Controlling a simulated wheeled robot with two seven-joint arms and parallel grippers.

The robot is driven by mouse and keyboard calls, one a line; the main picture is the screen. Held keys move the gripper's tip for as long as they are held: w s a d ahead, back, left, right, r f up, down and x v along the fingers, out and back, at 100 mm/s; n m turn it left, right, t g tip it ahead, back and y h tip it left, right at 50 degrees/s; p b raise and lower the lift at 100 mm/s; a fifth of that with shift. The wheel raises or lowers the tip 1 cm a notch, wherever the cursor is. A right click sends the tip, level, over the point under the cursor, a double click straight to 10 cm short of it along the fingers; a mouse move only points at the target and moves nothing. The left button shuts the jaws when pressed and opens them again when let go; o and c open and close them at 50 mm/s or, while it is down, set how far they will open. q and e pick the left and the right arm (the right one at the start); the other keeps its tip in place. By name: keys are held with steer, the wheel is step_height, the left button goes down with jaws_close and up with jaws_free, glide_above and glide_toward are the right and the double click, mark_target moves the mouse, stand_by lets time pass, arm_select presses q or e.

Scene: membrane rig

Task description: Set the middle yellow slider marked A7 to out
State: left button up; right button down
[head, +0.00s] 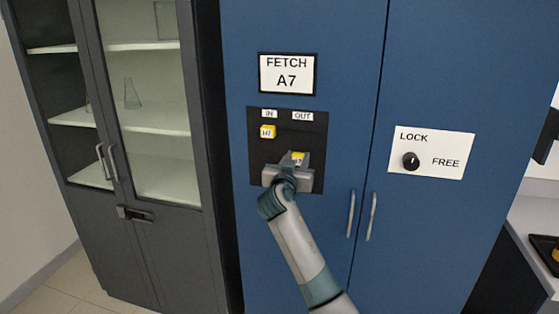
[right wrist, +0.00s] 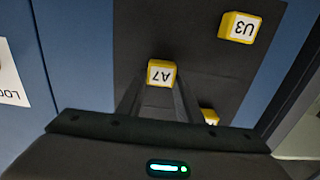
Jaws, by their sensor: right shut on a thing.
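The yellow slider marked A7 (head: 298,157) sits on the black panel (head: 312,138), below the OUT label (head: 302,116) and to the right of the upper yellow slider (head: 267,132), which is under the IN label (head: 269,114). My right gripper (head: 294,162) is shut on the A7 slider, which shows upside down between the fingertips in the right wrist view (right wrist: 161,73). That view also shows a yellow slider marked U3 (right wrist: 240,27) on the IN side, hidden by my gripper in the head view. The upper slider is partly hidden there (right wrist: 209,117). My left gripper is not in view.
A sign reading FETCH A7 (head: 287,74) is above the panel. To the right, a black knob (head: 411,161) sits on a white LOCK/FREE plate (head: 445,153). Door handles (head: 351,214) stand right of my arm. A glass-door cabinet (head: 150,120) is on the left.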

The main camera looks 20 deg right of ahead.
steer(key=shift+s+d+f, duration=0.1)
steer(key=shift+s+d, duration=0.15)
steer(key=shift+d, duration=0.1)
steer(key=shift+w, duration=0.1)
steer(key=c, duration=1.5)
jaws_free()
steer(key=shift+c, duration=0.2)
steer(key=o, duration=0.3)
steer(key=shift+s+d, duration=0.15)
steer(key=shift+s, duration=0.05)
